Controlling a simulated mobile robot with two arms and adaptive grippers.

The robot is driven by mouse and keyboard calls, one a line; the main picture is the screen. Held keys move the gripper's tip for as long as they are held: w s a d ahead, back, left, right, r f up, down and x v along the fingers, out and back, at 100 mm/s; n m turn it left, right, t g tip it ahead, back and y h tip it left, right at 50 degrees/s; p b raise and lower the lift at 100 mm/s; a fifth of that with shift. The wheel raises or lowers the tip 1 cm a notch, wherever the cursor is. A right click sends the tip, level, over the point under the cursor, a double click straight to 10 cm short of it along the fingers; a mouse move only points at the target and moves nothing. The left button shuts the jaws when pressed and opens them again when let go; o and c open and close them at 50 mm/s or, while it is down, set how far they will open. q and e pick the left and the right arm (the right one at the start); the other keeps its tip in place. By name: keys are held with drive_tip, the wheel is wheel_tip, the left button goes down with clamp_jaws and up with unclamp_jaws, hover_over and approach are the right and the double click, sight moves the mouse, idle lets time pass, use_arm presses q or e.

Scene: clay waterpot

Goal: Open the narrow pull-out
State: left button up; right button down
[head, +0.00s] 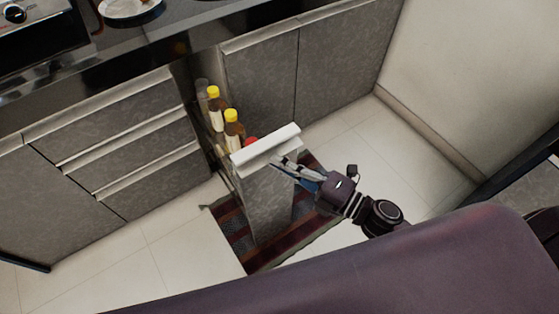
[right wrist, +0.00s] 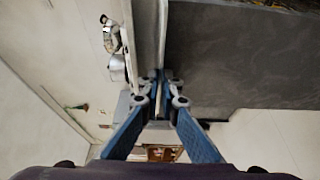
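The narrow pull-out (head: 266,205) stands well out from the cabinet row in the head view, its tall grey front upright. A white handle strip (head: 266,149) runs along its top edge. Bottles with yellow caps (head: 231,127) stand in its rack behind the front. My right gripper (head: 283,163) is at the handle strip, reaching in from the right. In the right wrist view its blue fingers (right wrist: 160,88) close together on the edge of the handle strip (right wrist: 150,40). My left gripper is not in view.
Drawers (head: 130,145) lie left of the pull-out and a shut double-door cabinet (head: 300,75) lies right. A striped rug (head: 237,232) is under the pull-out. Bare tiled floor (head: 155,255) lies left, and a wall (head: 465,75) stands right.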

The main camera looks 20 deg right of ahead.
drive_tip(key=shift+w+d+r, duration=0.1)
drive_tip(key=c, duration=2.2)
unclamp_jaws()
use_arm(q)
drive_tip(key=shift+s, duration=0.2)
use_arm(e)
drive_tip(key=v, duration=1.2)
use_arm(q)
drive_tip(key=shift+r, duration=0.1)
